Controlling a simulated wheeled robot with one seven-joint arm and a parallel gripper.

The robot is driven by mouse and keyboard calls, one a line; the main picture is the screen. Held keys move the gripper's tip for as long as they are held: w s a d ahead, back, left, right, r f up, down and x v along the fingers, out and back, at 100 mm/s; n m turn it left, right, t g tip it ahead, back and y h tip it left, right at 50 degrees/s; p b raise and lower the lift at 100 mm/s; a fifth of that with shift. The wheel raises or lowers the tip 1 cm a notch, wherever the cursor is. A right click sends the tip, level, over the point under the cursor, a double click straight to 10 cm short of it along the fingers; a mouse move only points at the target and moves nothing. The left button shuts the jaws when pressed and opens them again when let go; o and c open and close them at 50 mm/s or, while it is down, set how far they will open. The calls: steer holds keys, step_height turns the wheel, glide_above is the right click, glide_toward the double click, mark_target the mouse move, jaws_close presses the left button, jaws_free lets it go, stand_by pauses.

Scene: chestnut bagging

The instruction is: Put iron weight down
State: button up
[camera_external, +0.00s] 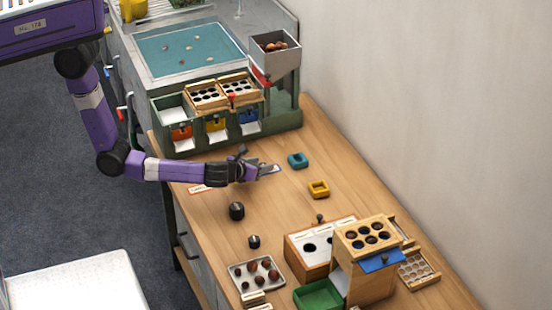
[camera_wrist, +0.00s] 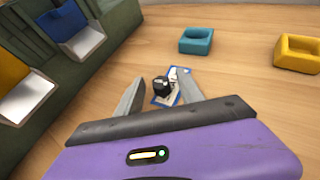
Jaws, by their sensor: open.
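My gripper (camera_external: 262,171) is low over the wooden table, in front of the green dispenser. In the wrist view its two fingers (camera_wrist: 159,92) are apart. A small black iron weight (camera_wrist: 161,84) shows between them on a white card with a blue border (camera_wrist: 173,98), with no clear grip on it. I cannot tell whether a finger touches it. In the external view this weight is hidden by the gripper. Two other black weights, a larger one (camera_external: 237,210) and a smaller one (camera_external: 254,241), stand on the table nearer the front.
A teal hollow block (camera_external: 298,160) and a yellow one (camera_external: 319,189) lie right of my gripper. The green dispenser (camera_external: 178,148) stands behind it. A chestnut tray (camera_external: 236,272), a green bin (camera_external: 318,294) and a wooden holed box (camera_external: 367,263) are at the front. Table between is mostly clear.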

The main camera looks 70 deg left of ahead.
steer(key=p+v, duration=0.1)
steer(key=v, duration=1.1)
steer(key=shift+f, duration=0.1)
